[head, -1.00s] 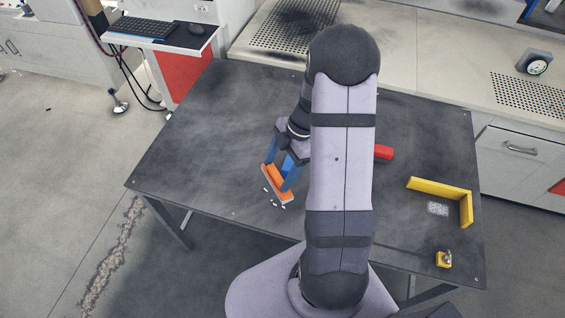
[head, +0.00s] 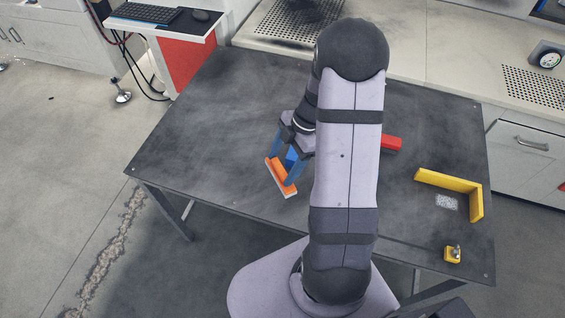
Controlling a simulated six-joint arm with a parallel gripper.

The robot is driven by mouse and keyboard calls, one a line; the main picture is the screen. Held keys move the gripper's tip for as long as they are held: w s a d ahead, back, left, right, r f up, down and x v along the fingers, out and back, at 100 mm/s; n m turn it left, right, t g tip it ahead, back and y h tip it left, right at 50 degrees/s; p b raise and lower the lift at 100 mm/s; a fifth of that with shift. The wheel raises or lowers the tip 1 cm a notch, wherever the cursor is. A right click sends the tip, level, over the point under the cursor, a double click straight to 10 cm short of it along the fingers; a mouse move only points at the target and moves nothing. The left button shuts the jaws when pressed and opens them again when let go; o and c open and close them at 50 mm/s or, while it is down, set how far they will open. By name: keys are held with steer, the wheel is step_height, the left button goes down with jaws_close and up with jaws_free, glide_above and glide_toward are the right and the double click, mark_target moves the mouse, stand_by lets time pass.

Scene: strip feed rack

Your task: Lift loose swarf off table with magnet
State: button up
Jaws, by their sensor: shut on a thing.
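My gripper (head: 284,165) is shut on the magnet (head: 278,172), an orange bar with a pale lower edge, left of my arm over the dark table (head: 215,130). A blue part (head: 291,154) shows between the blue fingers. The magnet's underside is hidden, and I cannot tell its exact height above the table. No loose swarf pieces show on the table around the magnet. Whether swarf clings underneath cannot be seen.
A yellow L-shaped bar (head: 447,182) stands at the right beside a speckled grey patch (head: 447,202). A small yellow item (head: 453,254) sits near the front right corner. A red block (head: 391,143) is partly hidden by my arm. The table's left side is clear.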

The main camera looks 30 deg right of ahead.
steer(key=shift+f+b, duration=2)
steer(key=shift+f, duration=0.3)
steer(key=shift+r, duration=0.15)
steer(key=shift+r+p, duration=2.5)
steer(key=shift+r, duration=1.4)
